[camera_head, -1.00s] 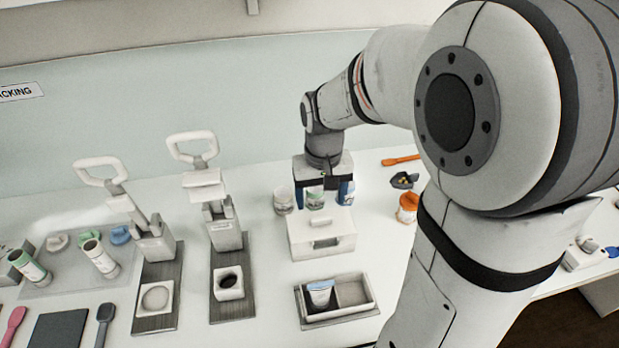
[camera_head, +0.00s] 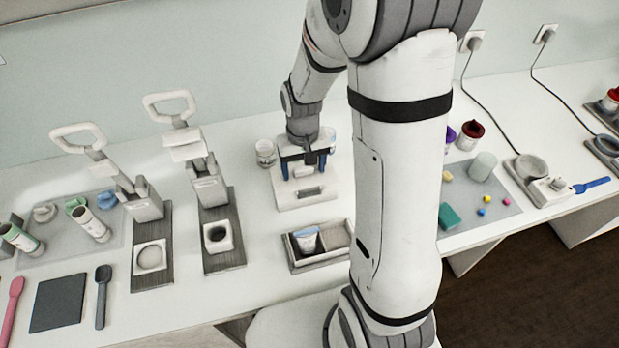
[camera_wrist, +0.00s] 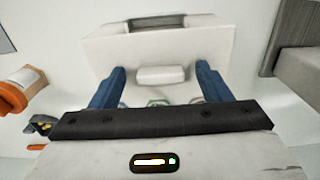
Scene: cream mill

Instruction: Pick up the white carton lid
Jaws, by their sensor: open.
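The white carton lid (camera_head: 280,184) forms the top of a white box with a dark slot in its front. It also shows in the wrist view (camera_wrist: 206,46), with a raised white knob (camera_wrist: 161,76) on it. My gripper (camera_head: 304,168) is low over the lid, pointing down. In the wrist view its blue fingers (camera_wrist: 160,72) are apart, one on each side of the knob, with gaps on both sides. Nothing is held. I cannot tell how far the fingertips are above the lid.
A clear jar (camera_head: 265,152) stands behind the box at left. A divided tray (camera_head: 335,237) holding a small cup (camera_head: 306,239) is in front. A lever press (camera_head: 214,200) stands to the left. My own arm hides the table to the right.

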